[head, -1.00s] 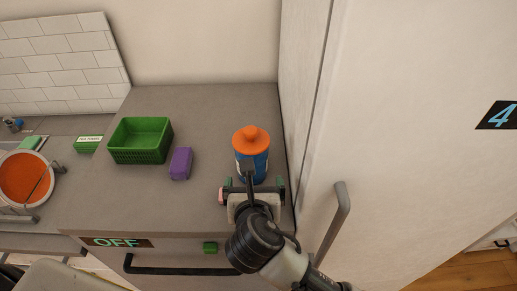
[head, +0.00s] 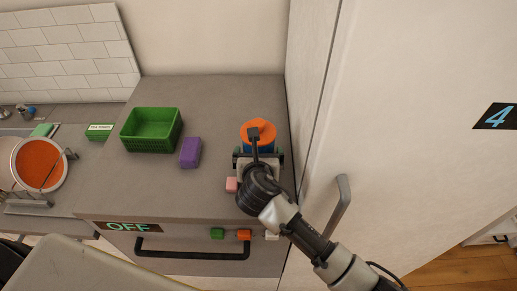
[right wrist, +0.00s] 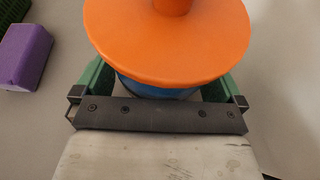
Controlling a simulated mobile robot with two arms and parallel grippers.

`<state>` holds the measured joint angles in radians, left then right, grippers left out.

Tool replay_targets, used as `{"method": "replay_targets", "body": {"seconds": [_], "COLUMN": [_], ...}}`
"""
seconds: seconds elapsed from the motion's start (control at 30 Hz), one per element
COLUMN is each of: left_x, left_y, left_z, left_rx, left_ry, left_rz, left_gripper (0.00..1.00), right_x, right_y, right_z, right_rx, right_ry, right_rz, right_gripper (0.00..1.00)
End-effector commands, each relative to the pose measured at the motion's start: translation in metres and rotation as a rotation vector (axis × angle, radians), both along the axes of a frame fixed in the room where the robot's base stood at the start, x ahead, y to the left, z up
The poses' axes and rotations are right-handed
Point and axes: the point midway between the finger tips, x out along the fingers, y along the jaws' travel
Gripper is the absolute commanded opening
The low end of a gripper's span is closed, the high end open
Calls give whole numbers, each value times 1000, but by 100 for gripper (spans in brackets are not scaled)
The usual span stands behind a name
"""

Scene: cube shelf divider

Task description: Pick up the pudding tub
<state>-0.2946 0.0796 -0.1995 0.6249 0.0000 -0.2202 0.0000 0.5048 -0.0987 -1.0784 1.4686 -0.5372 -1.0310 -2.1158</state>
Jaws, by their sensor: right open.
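The tub, blue with a wide orange lid and knob (head: 259,130), stands upright at the right of the grey counter, close to the tall white cabinet. I take it for the pudding tub; no label is readable. My right gripper (head: 258,156) is open at the tub's near side. In the right wrist view the orange lid (right wrist: 168,38) fills the upper middle, with a strip of blue body below it. The green fingers of the right gripper (right wrist: 163,82) lie on either side of the tub, partly hidden under the lid. Contact cannot be seen. My left gripper is not in view.
A purple block (head: 190,153) and a green basket (head: 151,145) stand left of the tub. The white cabinet (head: 400,130) closes off the right side. A drawer handle (head: 190,254) runs below the counter edge.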

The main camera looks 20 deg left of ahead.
Motion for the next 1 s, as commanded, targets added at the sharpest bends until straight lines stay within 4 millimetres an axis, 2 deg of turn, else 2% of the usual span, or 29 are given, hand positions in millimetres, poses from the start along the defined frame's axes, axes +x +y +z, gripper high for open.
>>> {"method": "replay_targets", "body": {"seconds": [0.1,0.13,0.4,0.5,0.77,0.87,1.0], "left_x": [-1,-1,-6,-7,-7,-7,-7], "left_y": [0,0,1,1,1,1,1], "left_z": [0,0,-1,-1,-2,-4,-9], "left_rx": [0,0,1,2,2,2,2], "left_ry": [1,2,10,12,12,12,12], "left_rz": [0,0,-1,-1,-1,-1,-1], "left_gripper": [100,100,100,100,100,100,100], "right_x": [0,0,-1,0,0,0,0], "right_y": [0,0,0,0,1,1,1], "right_z": [0,0,0,2,5,17,44], "right_rx": [0,0,0,2,3,6,7], "right_ry": [0,0,1,-3,-3,-6,-7], "right_rz": [0,0,0,1,0,0,1], "right_gripper": [100,97,56,44,44,44,44]}}
